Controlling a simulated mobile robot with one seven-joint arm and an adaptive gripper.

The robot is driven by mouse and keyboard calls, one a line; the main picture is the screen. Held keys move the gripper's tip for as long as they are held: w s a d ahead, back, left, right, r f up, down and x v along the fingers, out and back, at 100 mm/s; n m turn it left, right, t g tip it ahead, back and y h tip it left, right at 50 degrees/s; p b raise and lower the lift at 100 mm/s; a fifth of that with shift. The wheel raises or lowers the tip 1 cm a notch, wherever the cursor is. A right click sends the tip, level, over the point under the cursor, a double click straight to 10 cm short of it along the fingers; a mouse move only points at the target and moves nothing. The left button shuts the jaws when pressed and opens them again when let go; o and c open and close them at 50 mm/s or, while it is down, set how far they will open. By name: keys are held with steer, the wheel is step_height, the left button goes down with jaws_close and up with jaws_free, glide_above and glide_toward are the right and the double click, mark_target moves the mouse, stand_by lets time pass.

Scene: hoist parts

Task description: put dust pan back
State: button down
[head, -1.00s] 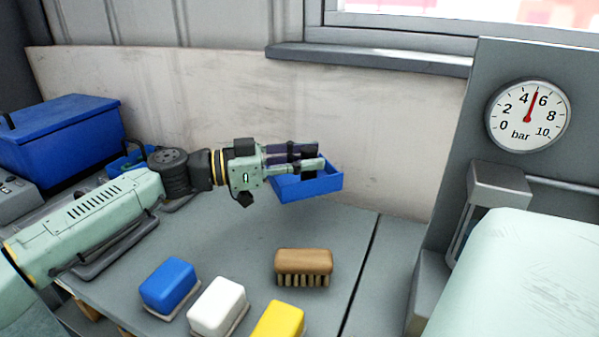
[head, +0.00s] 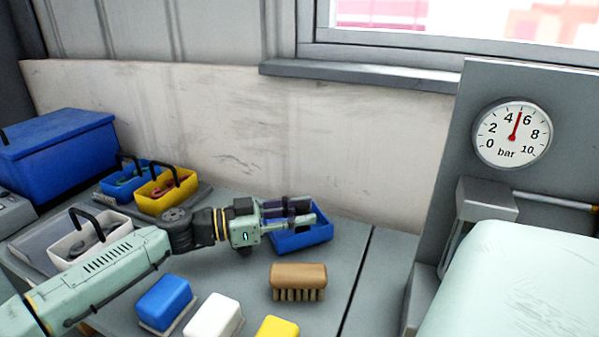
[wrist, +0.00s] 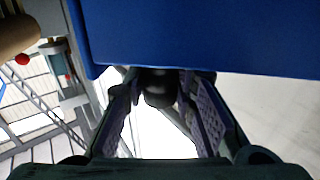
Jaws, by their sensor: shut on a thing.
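The blue dust pan (head: 318,236) is at the back of the grey bench, near the pale wall panel. My gripper (head: 298,212) reaches over it from the left, with its fingers shut on the pan's dark handle. The fingers cover part of the pan. In the wrist view the pan's blue body (wrist: 210,35) fills the top, and the dark handle (wrist: 158,86) sits between my two fingers. The pan looks level and low over the bench; I cannot tell whether it touches the surface.
A brown brush (head: 298,275) stands in front of the pan. Blue (head: 165,300), white (head: 213,317) and yellow (head: 277,328) blocks lie along the front. Small handled bins, including a yellow one (head: 166,190), and a big blue box (head: 60,150) are at left. Bare bench lies right of the brush.

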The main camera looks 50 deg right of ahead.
steer(key=shift+s+f, duration=0.1)
steer(key=shift+f, duration=0.45)
steer(key=c, duration=1.3)
jaws_free()
steer(key=shift+s+f, duration=0.1)
steer(key=shift+c, duration=0.2)
steer(key=shift+a+r, duration=0.1)
steer(key=shift+r, duration=0.5)
steer(key=b+v, duration=0.3)
steer(key=v, duration=0.9)
steer(key=shift+w+r, duration=0.2)
steer(key=shift+w, duration=0.05)
